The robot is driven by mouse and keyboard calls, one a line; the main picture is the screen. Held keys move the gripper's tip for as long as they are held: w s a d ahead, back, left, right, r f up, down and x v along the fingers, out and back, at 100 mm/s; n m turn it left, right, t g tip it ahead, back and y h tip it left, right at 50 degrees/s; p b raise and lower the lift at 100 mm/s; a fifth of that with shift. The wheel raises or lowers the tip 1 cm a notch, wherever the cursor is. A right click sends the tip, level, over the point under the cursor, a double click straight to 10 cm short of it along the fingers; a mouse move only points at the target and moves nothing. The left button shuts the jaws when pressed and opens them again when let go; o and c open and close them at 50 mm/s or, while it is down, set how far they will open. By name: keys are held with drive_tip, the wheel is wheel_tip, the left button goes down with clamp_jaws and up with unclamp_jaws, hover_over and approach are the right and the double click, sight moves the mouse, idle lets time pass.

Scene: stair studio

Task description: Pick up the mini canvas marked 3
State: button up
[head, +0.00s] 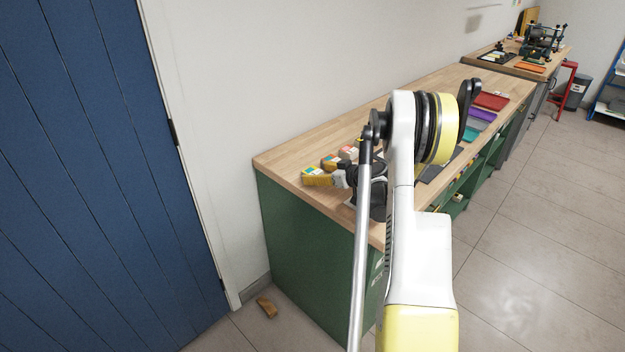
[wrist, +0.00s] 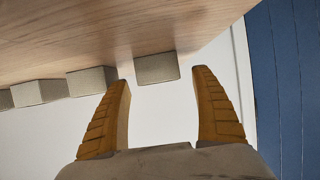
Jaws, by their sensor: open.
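Several small block-like mini canvases stand in a row along the wooden worktop. In the head view, the end one (head: 313,171) is partly hidden by my gripper, and two more, the second (head: 331,161) and the third (head: 348,153), follow behind it. I cannot read a 3 on any of them. In the wrist view, the end canvas (wrist: 157,68) shows a plain grey side between and just beyond my fingertips; others sit to its left (wrist: 92,80) (wrist: 40,92). My gripper (wrist: 163,80) is open with yellow fingers, and nothing is held.
The worktop (head: 290,160) sits on a green cabinet (head: 310,245) against a white wall. Coloured flat pieces, including a red one (head: 491,101), lie farther along it. A blue door (head: 90,150) is at left. A small brown wedge (head: 266,307) lies on the floor.

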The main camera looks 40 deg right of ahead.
drive_tip(key=x, duration=0.2)
drive_tip(key=shift+w+f, duration=0.1)
drive_tip(key=shift+w, duration=0.15)
drive_tip(key=c, duration=1.2)
